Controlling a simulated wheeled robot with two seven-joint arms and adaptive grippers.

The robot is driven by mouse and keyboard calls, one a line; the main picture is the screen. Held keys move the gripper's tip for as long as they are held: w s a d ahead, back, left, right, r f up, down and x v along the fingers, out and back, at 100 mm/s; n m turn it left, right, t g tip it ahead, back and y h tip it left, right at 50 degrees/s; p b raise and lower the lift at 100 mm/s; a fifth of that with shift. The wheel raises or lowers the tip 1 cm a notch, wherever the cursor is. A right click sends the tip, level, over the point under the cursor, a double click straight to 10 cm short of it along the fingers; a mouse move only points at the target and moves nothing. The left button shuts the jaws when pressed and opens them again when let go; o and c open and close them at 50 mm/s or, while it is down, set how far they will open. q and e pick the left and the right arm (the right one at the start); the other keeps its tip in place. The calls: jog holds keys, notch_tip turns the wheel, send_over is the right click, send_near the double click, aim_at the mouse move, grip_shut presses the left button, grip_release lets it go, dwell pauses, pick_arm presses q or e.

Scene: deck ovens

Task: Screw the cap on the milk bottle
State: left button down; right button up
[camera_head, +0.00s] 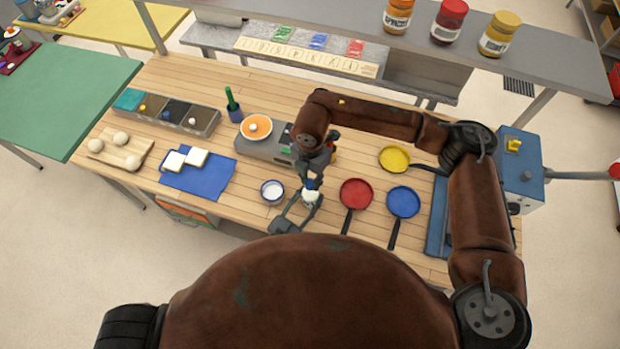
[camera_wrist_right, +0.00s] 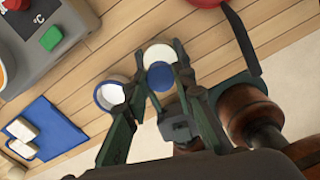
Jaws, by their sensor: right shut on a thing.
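The white milk bottle (camera_head: 311,197) stands near the table's front edge, in the middle of the head view. The blue cap (camera_wrist_right: 160,76) is between the fingertips of my right gripper (camera_wrist_right: 160,70), which is shut on it. In the wrist view the cap overlaps the white round bottle (camera_wrist_right: 157,52); I cannot tell whether it touches. In the head view my right gripper (camera_head: 314,176) comes down from above the bottle. My left gripper (camera_head: 309,203) reaches in low from the front, its fingers on either side of the bottle. Whether they press on it is unclear.
A white bowl with a blue rim (camera_head: 272,191) stands just left of the bottle. A red pan (camera_head: 356,193) and a blue pan (camera_head: 403,201) lie to the right. A grey scale (camera_head: 262,148) is behind. A blue mat (camera_head: 212,184) with white pieces lies left.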

jog(key=m, duration=1.2)
jog(key=o, duration=0.7)
jog(key=shift+r, duration=2.25)
